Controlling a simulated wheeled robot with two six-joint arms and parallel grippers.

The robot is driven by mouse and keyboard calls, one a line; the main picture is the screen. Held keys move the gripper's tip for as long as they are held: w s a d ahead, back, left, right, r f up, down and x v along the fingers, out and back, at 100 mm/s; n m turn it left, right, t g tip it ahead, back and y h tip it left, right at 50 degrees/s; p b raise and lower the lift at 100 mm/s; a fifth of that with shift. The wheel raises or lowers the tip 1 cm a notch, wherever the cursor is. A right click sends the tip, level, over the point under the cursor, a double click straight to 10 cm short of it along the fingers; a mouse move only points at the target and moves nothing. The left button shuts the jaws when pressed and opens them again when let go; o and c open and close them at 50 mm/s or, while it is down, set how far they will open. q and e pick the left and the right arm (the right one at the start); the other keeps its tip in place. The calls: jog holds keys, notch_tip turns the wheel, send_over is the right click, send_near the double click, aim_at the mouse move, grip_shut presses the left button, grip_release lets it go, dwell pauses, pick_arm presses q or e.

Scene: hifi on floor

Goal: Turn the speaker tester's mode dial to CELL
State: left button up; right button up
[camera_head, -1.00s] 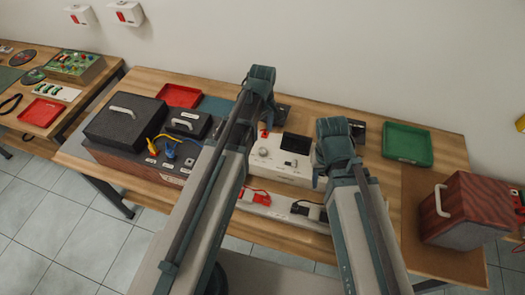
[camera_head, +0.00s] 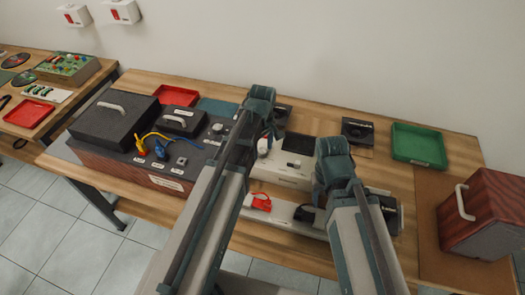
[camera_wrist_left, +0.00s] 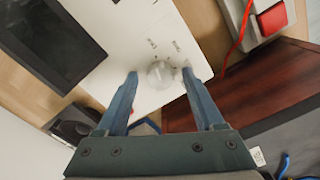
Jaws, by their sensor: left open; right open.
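A white box with a dark screen, which looks like the speaker tester (camera_head: 285,177), stands mid-table. Its pale round mode dial (camera_wrist_left: 160,74) has small printed labels beside it, too small to read. The dial also shows in the head view (camera_head: 264,146). My left gripper (camera_wrist_left: 160,77) is open, with one finger on each side of the dial; I cannot tell whether either touches it. In the head view my left gripper (camera_head: 268,133) is partly hidden by its own arm. My right gripper (camera_head: 330,185) is over the tester's right side, its fingers mostly hidden.
A dark-topped box (camera_head: 180,182) with blue and yellow plugs stands left of the tester. A green tray (camera_head: 418,146) and a wooden speaker box (camera_head: 488,225) stand at the right.

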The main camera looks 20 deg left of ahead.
pick_arm(q)
grip_shut()
jog(key=shift+m, duration=0.3)
jog(key=m, duration=0.3)
jog(key=shift+m, duration=0.4)
jog(key=m, duration=0.4)
jog(key=shift+m, duration=0.3)
jog(key=m, duration=0.8)
jog(key=shift+m, duration=0.3)
